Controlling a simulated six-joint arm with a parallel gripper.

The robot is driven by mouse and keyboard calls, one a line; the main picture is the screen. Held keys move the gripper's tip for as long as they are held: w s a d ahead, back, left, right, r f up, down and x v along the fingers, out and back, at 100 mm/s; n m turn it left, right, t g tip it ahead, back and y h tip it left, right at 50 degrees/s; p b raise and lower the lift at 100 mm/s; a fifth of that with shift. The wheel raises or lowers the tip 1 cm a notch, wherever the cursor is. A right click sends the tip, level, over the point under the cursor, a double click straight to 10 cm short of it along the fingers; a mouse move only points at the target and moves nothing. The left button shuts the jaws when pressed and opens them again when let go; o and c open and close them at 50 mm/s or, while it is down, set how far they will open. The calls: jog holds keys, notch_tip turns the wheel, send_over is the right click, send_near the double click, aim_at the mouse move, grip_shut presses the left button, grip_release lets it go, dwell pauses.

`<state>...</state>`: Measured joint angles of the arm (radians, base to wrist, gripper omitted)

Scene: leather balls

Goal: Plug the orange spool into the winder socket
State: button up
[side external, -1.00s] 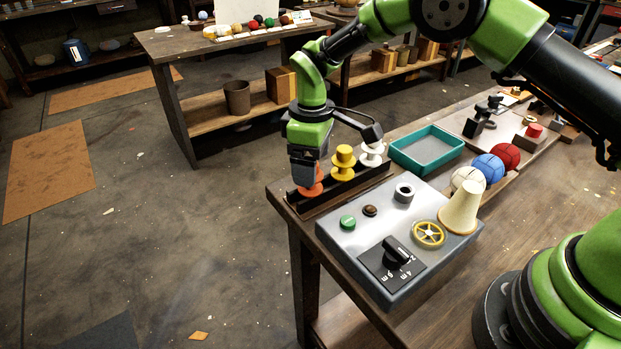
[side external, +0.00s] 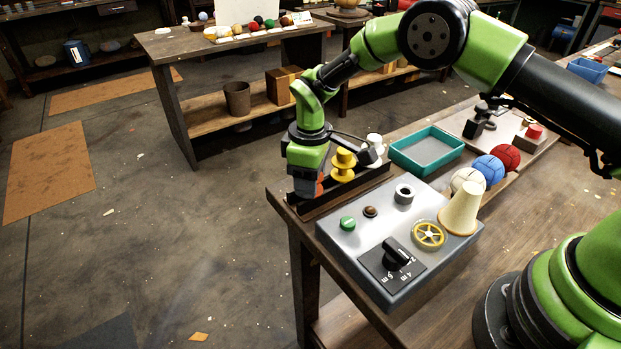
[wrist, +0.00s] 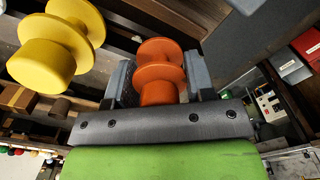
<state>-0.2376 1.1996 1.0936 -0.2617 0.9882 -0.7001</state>
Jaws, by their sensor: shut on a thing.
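The orange spool (wrist: 160,72) sits between the two fingers of my gripper (wrist: 158,85) in the wrist view, and the gripper is shut on it. In the side view my gripper (side external: 308,188) is low over the near left end of the dark rack. Only a sliver of the orange spool (side external: 320,188) shows there, so I cannot tell whether it is clear of the rack. The grey winder box (side external: 345,248) stands to the right. Its raised round socket (side external: 404,193), with a dark hole, is empty.
A yellow spool (side external: 343,165) stands close beside my gripper on the dark rack (side external: 365,187), with a white spool (side external: 374,148) beyond. A teal tray (side external: 427,150) lies behind.

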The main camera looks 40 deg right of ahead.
jog(key=r, duration=0.6)
jog(key=d+r, duration=0.1)
jog(key=r, duration=0.3)
jog(key=shift+s, duration=0.2)
jog(key=s+d+r, duration=0.2)
jog(key=s+d, duration=0.9)
jog(key=s, duration=0.1)
jog(key=shift+w+d+f, duration=0.1)
jog(key=shift+f, duration=1.35)
jog(key=shift+w+d+f, duration=0.1)
jog(key=shift+f, duration=1.35)
jog(key=shift+f, duration=1.6)
jog(key=o, duration=1)
jog(key=shift+c, duration=0.2)
notch_tip(320, 180, up, 10)
